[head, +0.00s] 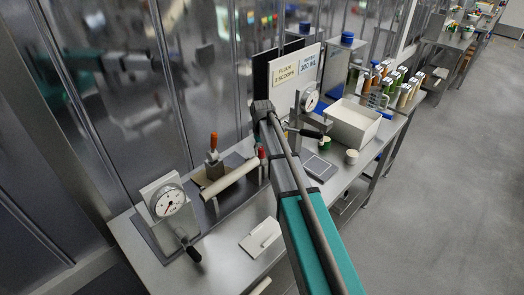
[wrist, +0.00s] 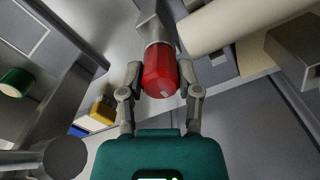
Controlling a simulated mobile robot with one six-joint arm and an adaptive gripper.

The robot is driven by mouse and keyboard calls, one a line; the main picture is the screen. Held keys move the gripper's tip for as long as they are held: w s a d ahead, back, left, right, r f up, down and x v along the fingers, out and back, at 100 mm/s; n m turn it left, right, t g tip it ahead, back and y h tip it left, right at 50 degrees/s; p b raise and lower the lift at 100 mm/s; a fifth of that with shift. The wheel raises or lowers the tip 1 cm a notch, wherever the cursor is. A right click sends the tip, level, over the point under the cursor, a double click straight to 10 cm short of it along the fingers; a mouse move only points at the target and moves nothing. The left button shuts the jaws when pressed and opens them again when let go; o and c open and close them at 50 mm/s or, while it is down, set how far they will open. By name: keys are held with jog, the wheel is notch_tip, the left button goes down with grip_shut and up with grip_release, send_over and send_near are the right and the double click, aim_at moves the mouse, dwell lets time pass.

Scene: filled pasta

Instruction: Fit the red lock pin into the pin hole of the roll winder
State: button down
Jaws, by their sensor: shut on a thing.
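The red lock pin (wrist: 159,72) is in the middle of the wrist view, its red grip between the two fingers of my gripper (wrist: 160,80), which is shut on it. A grey metal part meets the far end of the red grip; I cannot tell whether the pin's tip is in a hole. In the head view a bit of red (head: 262,153) shows beside my arm, at the right end of the roll winder (head: 213,168). The winder carries a pale roll (head: 230,179), also seen in the wrist view (wrist: 240,22). The pin hole is not visible.
A dial gauge (head: 167,203) with a black-handled lever stands left of the winder. A white plate (head: 261,238) lies in front. Another dial (head: 309,101), a white bin (head: 352,122) and small cups stand to the right. A steel wall panel (head: 110,100) runs behind the bench.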

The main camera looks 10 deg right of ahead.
jog(key=shift+s, duration=0.1)
jog(key=shift+c, duration=1.1)
grip_release()
jog(key=shift+o, duration=1.1)
jog(key=shift+r+p, duration=3.5)
jog(key=shift+p, duration=0.05)
jog(key=shift+f, duration=0.1)
